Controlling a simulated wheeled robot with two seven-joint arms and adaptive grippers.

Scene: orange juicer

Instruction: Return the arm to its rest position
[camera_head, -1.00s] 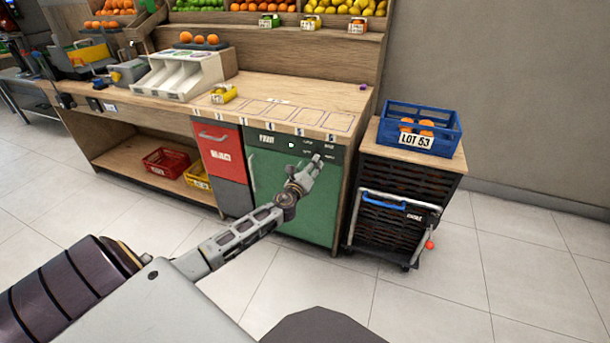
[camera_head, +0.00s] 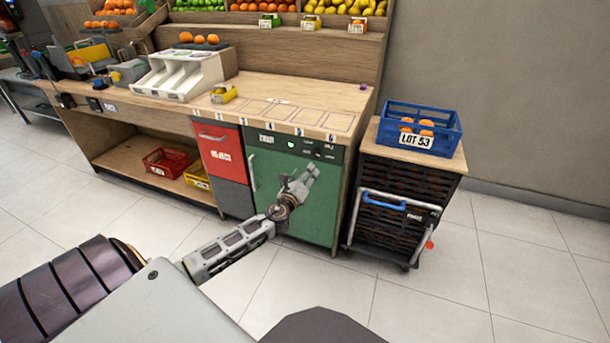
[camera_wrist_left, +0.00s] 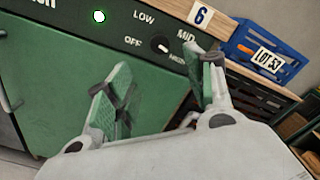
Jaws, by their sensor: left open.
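My left gripper (camera_head: 303,178) is in front of the green cabinet door in the head view, below the control panel and apart from it. In the left wrist view its two fingers (camera_wrist_left: 160,85) are spread, with nothing between them. The green cabinet (camera_head: 292,192) has a dark panel with a lit green light (camera_wrist_left: 99,16) and a knob (camera_wrist_left: 160,44) marked OFF, LOW and MID. The knob points toward the lower right, near a partly hidden label. My right gripper is not in view.
A blue crate (camera_head: 419,143) marked LOT 53, holding oranges, stands on a dark cart at the right. The wooden counter (camera_head: 270,88) holds a white sorting tray (camera_head: 183,75) and a yellow item. A red drawer front (camera_head: 219,150) is left of the green cabinet. The floor at the right is open.

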